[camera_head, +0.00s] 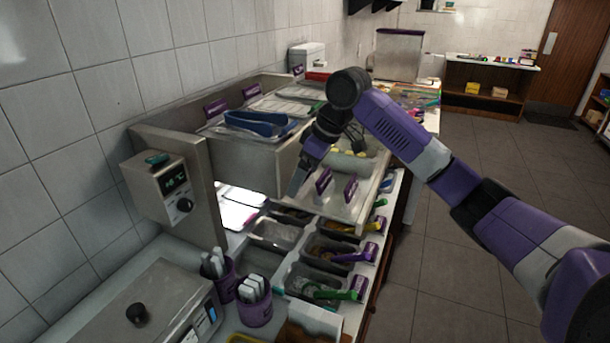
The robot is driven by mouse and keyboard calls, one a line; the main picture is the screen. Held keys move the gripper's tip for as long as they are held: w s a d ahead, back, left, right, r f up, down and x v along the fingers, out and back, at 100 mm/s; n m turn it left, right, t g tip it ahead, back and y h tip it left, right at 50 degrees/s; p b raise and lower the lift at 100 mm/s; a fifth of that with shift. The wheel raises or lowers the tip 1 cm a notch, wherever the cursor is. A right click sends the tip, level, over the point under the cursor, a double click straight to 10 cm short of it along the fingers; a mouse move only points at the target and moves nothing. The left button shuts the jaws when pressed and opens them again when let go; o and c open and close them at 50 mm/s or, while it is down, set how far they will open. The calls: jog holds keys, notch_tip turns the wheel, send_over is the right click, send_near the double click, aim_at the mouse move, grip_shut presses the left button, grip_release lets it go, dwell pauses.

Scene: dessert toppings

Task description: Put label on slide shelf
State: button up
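Two small purple labels stand side by side on the metal shelf (340,212) that juts out over the topping tubs, a left one (323,181) and a right one (350,187). More purple labels stand on the upper metal ledge, one at its left (216,107) and one further back (251,92). My arm reaches in from the right and bends down over the shelf. My gripper (299,182) points down just left of the left label. Its fingers are small and dark here, so whether they hold a label is unclear.
Blue tongs (258,123) lie on the upper ledge. A temperature control box (165,188) is mounted at left. Tubs with green (338,294) and purple (357,256) scoops sit below the shelf. Purple cups (254,304) stand in front. The floor at right is clear.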

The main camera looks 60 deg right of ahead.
jog(key=b+v, duration=0.2)
jog(key=v, duration=1)
jog(key=shift+r, duration=0.1)
